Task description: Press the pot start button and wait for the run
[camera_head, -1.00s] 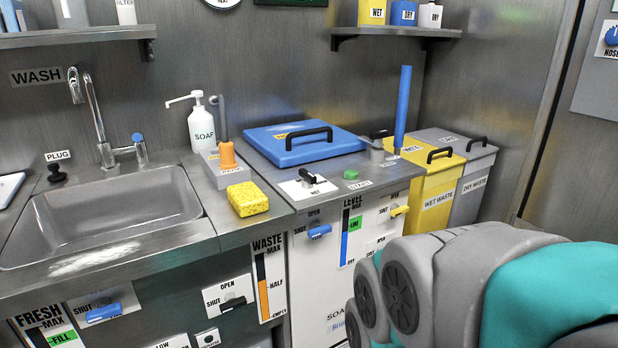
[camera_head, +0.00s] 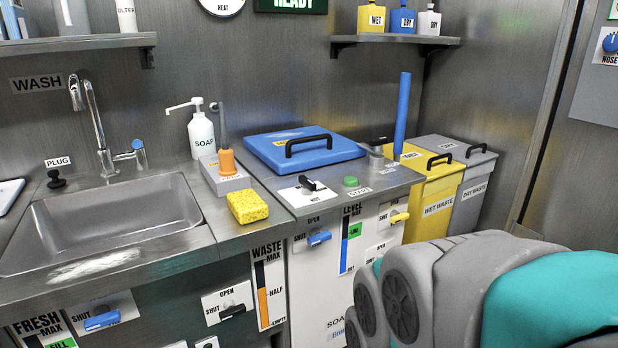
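The pot is a steel-topped cabinet with a blue lid (camera_head: 303,152) that is down and has a black handle. A green start button (camera_head: 351,181) sits on the counter in front of the lid, above a label that seems to read START. A black switch (camera_head: 307,184) on a white plate stands to its left. A green lit sign (camera_head: 291,4) at the top edge reads READY. My arm fills the lower right; my gripper is not in view.
A sink (camera_head: 105,221), a soap bottle (camera_head: 202,133) and a yellow sponge (camera_head: 247,206) are at the left. Yellow (camera_head: 433,186) and grey (camera_head: 473,187) waste bins stand right of the pot. A blue upright bar (camera_head: 402,115) rises behind.

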